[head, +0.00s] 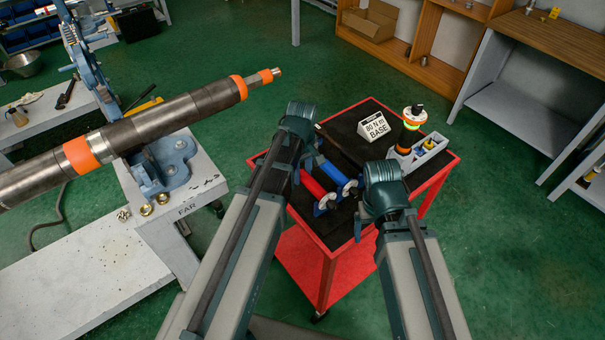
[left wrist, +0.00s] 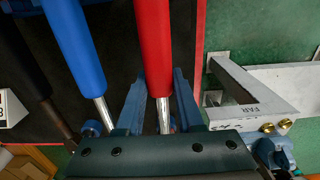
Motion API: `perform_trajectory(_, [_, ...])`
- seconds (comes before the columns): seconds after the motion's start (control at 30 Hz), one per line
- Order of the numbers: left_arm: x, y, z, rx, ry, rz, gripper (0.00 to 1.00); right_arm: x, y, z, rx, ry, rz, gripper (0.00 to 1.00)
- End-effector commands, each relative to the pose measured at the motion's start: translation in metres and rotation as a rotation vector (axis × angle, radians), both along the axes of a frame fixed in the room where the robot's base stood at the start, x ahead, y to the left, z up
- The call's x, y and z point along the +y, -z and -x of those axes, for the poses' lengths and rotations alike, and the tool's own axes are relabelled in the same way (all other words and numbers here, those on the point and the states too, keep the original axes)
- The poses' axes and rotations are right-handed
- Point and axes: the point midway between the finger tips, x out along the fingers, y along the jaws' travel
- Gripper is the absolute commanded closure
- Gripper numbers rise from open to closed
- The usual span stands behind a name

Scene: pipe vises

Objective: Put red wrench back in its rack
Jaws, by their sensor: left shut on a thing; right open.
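The red wrench (head: 313,187) shows as a red handle over the black top of the red cart. In the left wrist view its red handle (left wrist: 152,45) and bright steel shaft pass between the two blue fingers of my left gripper (left wrist: 160,85). That gripper (head: 304,142) is shut on it; its fingers are mostly hidden in the head view. My right gripper (head: 370,212) is open at the cart's right side, fingers mostly hidden.
A blue-handled wrench (head: 333,173) lies close beside the red one. An "80 N m BASE" sign (head: 373,126), a signal lamp (head: 411,120) and a grey holder (head: 428,149) stand on the cart. A large pipe (head: 130,132) in a vise is at left.

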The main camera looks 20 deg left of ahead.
Motion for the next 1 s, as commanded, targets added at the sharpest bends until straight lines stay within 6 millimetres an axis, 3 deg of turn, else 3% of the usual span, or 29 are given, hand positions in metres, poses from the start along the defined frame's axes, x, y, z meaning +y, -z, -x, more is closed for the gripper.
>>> perform_trajectory(1.0, [0.0000,0.0092,0.0000,0.000,0.000,0.000,1.00,0.0000,0.0093,0.0000,0.000,0.000,0.000,0.14])
